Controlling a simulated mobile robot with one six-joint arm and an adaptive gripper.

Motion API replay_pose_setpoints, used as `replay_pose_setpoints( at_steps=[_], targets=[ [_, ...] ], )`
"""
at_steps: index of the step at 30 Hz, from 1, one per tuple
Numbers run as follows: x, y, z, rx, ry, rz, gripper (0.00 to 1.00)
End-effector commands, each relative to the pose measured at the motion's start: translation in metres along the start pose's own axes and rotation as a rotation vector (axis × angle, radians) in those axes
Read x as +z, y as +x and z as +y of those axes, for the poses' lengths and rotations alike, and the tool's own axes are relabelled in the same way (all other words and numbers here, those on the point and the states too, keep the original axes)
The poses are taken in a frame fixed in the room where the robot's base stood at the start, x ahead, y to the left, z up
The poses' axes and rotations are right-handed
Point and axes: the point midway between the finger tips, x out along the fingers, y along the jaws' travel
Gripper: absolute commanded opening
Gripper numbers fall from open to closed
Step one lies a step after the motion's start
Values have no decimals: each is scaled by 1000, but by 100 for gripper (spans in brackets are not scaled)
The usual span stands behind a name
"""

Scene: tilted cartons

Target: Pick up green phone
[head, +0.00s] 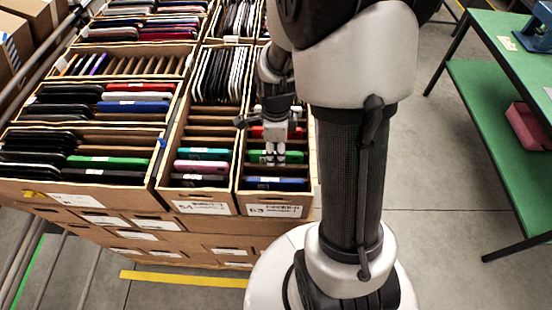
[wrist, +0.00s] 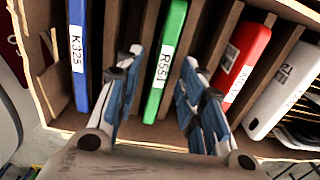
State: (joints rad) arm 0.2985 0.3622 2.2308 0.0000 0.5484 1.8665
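A green phone (wrist: 167,58) with a white label reading R551 stands on edge in a carton slot in the wrist view. In the head view the green phone (head: 258,156) is partly hidden behind my gripper, in the front carton of the right column. My gripper (wrist: 155,92) is open, with one blue-padded finger on each side of the green phone's near end. No contact between the fingers and the phone can be made out. In the head view my gripper (head: 268,157) points down into the carton.
A blue phone labelled K325 (wrist: 78,55) stands left of the green one; a red phone (wrist: 243,60) and a white phone (wrist: 285,88) stand to its right. Cardboard dividers (wrist: 215,40) separate them. Neighbouring cartons hold more phones, including another green one (head: 108,161). A green shelf (head: 490,110) stands at the right.

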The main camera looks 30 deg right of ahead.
Motion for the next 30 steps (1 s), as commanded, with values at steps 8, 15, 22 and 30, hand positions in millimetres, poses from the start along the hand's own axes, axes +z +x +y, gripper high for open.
replay_pose_setpoints(
  at_steps=[8, 15, 22, 30],
  targets=[
    [0, 0, 0, 0, 0, 0, 22],
    [0, 0, 0, 0, 0, 0, 6],
    [0, -1, 0, -1, 0, 0, 0],
    [0, -2, 0, -1, 0, 0, 0]
  ],
)
